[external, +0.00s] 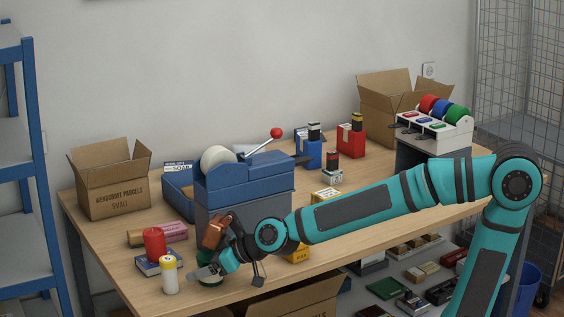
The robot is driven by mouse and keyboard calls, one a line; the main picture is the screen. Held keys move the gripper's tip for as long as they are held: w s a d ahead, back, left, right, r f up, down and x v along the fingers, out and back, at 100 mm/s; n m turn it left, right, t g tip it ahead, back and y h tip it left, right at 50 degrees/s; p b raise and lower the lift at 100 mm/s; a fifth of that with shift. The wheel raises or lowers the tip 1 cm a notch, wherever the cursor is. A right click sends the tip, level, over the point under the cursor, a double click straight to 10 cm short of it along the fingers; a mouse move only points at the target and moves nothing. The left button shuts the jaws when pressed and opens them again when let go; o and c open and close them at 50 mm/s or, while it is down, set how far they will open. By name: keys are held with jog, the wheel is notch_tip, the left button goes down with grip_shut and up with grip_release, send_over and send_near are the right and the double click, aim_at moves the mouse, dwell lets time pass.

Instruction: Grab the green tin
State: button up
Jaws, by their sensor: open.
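A dark green tin (210,282) stands near the front edge of the table, mostly hidden behind and under my gripper. My gripper (203,272) is open and reaches down and to the left, right at the tin. I cannot tell whether the fingers are around the tin or only in front of it, or whether they touch it.
A white bottle with a yellow cap (169,275) stands close to the left of my gripper. A red cylinder (154,242) stands behind it by a blue box (148,267). A blue tape machine (245,182) rises behind my wrist. The tabletop (380,220) is freer to the right.

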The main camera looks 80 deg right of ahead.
jog(key=c, duration=1.1)
jog(key=shift+r, duration=0.15)
